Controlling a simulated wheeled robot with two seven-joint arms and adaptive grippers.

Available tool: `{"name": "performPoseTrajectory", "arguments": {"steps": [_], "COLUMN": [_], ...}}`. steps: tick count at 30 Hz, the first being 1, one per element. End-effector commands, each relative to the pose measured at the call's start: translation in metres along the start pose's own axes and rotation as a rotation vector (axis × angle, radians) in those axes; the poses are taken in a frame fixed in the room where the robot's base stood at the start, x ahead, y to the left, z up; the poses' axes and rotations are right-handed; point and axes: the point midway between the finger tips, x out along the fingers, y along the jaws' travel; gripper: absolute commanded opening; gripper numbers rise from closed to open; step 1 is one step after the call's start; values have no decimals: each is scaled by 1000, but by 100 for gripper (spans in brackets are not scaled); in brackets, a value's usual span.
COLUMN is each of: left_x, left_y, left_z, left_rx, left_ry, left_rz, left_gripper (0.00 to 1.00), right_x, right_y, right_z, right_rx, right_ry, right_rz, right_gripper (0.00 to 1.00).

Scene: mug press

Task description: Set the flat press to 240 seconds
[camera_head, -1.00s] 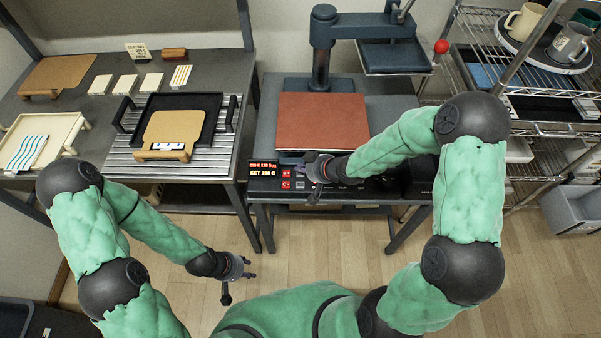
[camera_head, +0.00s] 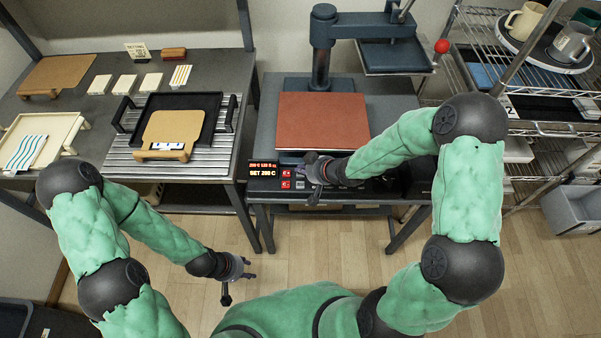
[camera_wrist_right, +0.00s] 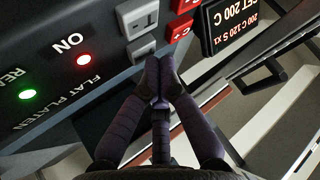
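The flat press (camera_head: 322,120) has a brown-red lower platen and a swung-aside upper plate (camera_head: 393,56). Its front panel has a display (camera_head: 263,170), which in the right wrist view (camera_wrist_right: 238,30) reads 200 C 120 S x1 and SET 200 C. Red C buttons (camera_wrist_right: 181,30) sit beside grey buttons (camera_wrist_right: 138,18). My right gripper (camera_head: 309,182) is at the panel. In the right wrist view its fingertips (camera_wrist_right: 159,62) are together and empty, close to the lower grey button (camera_wrist_right: 141,48); I cannot tell whether they touch. My left gripper (camera_head: 240,280) is open and empty above the floor.
A red ON light (camera_wrist_right: 84,60) and a green light (camera_wrist_right: 27,94) are lit on the panel. A table (camera_head: 225,62) with trays and tiles stands left. A wire rack (camera_head: 545,128) with mugs (camera_head: 571,43) stands right. A red knob (camera_head: 441,46) ends the press handle.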

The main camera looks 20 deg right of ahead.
Motion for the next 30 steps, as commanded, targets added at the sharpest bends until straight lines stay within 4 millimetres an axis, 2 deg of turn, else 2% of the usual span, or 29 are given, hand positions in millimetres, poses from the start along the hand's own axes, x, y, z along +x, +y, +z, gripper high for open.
{"name": "performPoseTrajectory", "arguments": {"steps": [30], "left_x": [5], "left_y": [-2], "left_z": [0], "left_rx": [0], "left_ry": [0], "left_rz": [0], "left_gripper": [40], "right_x": [6], "right_y": [2], "right_z": [6], "right_rx": [0], "right_ry": [-1], "right_rz": [0], "right_gripper": [0]}}
